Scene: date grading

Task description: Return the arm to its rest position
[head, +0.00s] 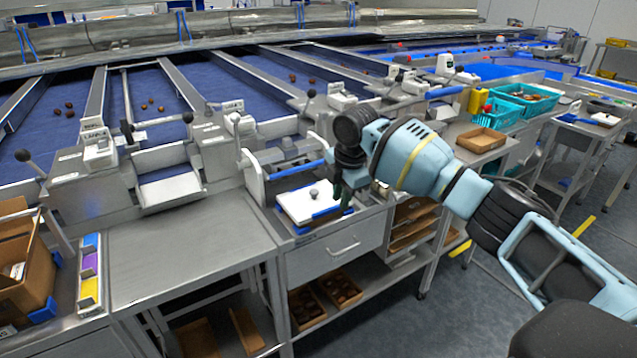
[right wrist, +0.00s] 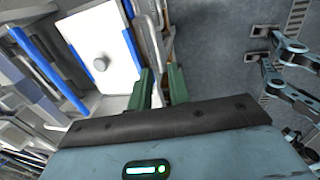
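My right arm reaches in from the right in the head view. Its gripper (head: 343,192) points down beside a white board with a round knob (head: 308,203) on the steel bench. In the right wrist view, the two green fingers of the right gripper (right wrist: 160,78) stand apart with a gap between them. No object shows held in the gap. The white board with its knob (right wrist: 100,62) lies left of the fingers there. My left gripper is not in view.
A steel bench with a drawer (head: 335,247) stands below the gripper. Blue sorting lanes (head: 220,90) with several dates lie behind. A cardboard box (head: 485,140) and teal baskets (head: 500,110) stand to the right. Open floor (head: 440,320) lies in front at the right.

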